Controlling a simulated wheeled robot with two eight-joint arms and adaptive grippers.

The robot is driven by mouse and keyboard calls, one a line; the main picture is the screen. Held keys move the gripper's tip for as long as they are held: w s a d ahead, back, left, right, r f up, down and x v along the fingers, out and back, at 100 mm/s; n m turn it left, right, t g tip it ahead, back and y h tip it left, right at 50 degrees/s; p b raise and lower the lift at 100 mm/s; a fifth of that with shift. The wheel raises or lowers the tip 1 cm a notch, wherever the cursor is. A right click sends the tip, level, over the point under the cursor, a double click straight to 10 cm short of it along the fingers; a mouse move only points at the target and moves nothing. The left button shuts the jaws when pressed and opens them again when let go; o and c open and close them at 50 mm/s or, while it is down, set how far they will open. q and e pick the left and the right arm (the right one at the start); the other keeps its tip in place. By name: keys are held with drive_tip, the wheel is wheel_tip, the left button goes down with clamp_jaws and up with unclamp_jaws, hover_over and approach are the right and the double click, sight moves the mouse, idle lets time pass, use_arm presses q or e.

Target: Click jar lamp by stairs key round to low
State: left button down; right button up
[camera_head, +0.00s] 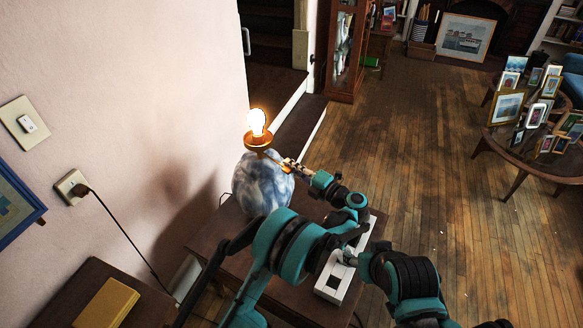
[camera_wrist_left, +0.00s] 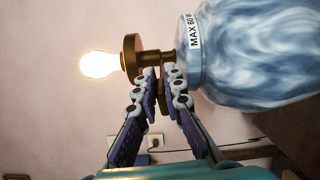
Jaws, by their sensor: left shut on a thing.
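The jar lamp (camera_head: 263,186) has a round, blue-and-white marbled body. It stands on a dark wooden table (camera_head: 215,222) by the wall, with its bare bulb (camera_head: 257,122) lit above a brass collar (camera_head: 259,142). In the left wrist view, the lamp body (camera_wrist_left: 255,60) lies sideways at right, with a "MAX 60 W" label (camera_wrist_left: 195,32), and the glowing bulb (camera_wrist_left: 100,65) is at left. My left gripper (camera_head: 287,166) is shut at the brass socket; its fingertips (camera_wrist_left: 166,86) close on the small key, which they mostly hide.
A wall switch (camera_head: 27,123) and an outlet (camera_head: 71,186) with a plugged cord are at left. A yellow book (camera_head: 107,305) lies on a low wooden surface. Stairs rise behind the lamp. A table of framed pictures (camera_head: 508,105) stands right; the wooden floor between is clear.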

use_arm(q)
drive_tip(key=shift+m, duration=0.6)
drive_tip(key=shift+f, duration=0.1)
drive_tip(key=c, duration=1.6)
unclamp_jaws()
wheel_tip(320, 180, up, 10)
